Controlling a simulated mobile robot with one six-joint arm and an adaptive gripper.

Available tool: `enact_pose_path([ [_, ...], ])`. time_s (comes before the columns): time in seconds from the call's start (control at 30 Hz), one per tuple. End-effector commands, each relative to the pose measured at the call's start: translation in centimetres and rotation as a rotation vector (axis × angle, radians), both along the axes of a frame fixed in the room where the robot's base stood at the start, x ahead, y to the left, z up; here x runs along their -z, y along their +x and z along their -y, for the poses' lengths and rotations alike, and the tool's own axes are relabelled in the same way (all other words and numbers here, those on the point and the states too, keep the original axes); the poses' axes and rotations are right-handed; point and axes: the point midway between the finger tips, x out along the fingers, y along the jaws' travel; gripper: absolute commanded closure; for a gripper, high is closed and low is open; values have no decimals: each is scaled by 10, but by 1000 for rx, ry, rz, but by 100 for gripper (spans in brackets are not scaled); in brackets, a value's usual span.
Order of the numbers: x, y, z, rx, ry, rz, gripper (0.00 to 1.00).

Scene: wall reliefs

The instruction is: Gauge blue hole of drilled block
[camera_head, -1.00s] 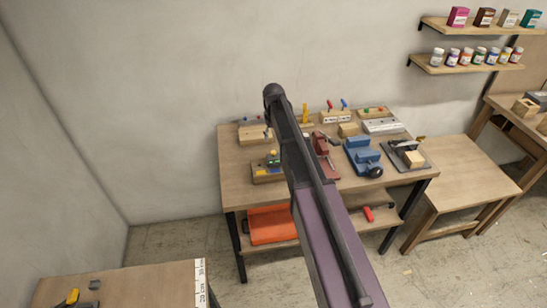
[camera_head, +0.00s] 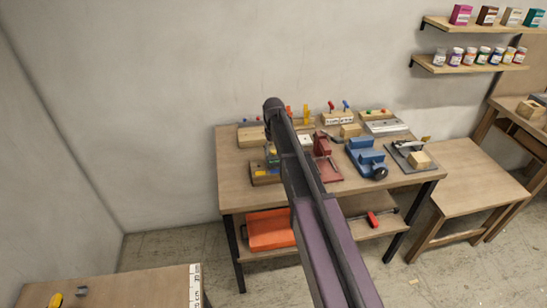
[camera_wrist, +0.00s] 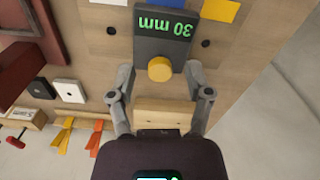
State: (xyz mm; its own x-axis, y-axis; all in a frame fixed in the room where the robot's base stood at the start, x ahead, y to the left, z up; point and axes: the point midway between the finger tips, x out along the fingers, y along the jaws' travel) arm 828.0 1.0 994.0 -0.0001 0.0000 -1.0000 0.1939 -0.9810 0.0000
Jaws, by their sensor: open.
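In the wrist view my gripper (camera_wrist: 160,74) is open. Its two fingers stand apart with a dark display reading "30 mm" (camera_wrist: 166,38) and its round yellow knob (camera_wrist: 160,69) between and beyond their tips. A pale wooden block (camera_wrist: 165,113) lies between the fingers, nearer the palm, partly hidden by my gripper. I cannot tell whether it is the drilled block, and no blue hole is visible in it. The display's board (camera_head: 266,175) shows at the table's front left in the head view, where my arm hides the gripper.
The bench (camera_head: 234,184) also bears a red vise (camera_head: 322,158), a blue vise (camera_head: 367,159), a clamp fixture (camera_head: 405,149) and a rack with red and blue handles (camera_head: 338,117). An orange bin (camera_head: 268,229) sits on the lower shelf. A side table (camera_head: 465,190) is bare.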

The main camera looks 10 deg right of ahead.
Motion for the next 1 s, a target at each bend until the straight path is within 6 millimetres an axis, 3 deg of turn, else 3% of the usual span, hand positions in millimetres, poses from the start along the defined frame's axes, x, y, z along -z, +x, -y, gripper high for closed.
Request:
enact_pose_path([
  [0.2, 13, 0, 0, 0, 0, 0, 35],
  [0.67, 16, 0, 0, 0, 0, 0, 35],
  [0.7, 16, 0, 0, 0, 0, 0, 38],
  [0.77, 16, 0, 0, 0, 0, 0, 56],
  [0.9, 16, 0, 0, 0, 0, 0, 97],
  [1.0, 16, 0, 0, 0, 0, 0, 100],
])
